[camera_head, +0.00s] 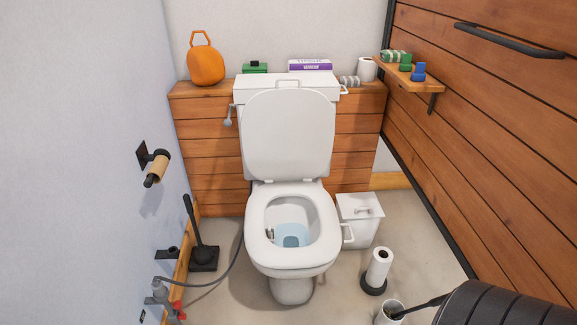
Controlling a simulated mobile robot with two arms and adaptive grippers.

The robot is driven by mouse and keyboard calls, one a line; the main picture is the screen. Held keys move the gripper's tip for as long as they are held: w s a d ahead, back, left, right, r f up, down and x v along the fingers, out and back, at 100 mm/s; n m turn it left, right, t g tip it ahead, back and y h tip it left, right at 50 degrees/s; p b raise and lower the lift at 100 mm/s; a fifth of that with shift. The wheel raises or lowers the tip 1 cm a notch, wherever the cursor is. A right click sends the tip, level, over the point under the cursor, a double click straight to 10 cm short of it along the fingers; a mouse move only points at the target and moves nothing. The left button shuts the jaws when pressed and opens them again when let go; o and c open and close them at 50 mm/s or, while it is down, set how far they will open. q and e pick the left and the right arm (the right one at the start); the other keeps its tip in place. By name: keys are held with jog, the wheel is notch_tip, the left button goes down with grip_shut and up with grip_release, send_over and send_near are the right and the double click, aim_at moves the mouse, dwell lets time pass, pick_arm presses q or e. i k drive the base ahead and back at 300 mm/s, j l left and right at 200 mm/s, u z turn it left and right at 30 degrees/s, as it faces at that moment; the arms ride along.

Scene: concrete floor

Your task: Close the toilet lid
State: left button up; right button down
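The white toilet (291,262) stands in the middle of the picture, facing me. Its lid (288,135) is up, leaning back against the white cistern (325,82). The seat (263,240) is down on the bowl, and blue water (291,237) shows inside. Neither of my grippers is in view, and nothing touches the lid.
A black plunger (203,250) and a hose sprayer (160,295) stand left of the toilet. A white bin (358,220), paper roll stand (378,270) and brush holder (389,313) are right. A dark ribbed shape (505,305), unclear what, fills the lower right corner.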

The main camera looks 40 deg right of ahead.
aim_at(287, 133)
jog(key=i+z, duration=0.1)
jog(key=z, duration=1.3)
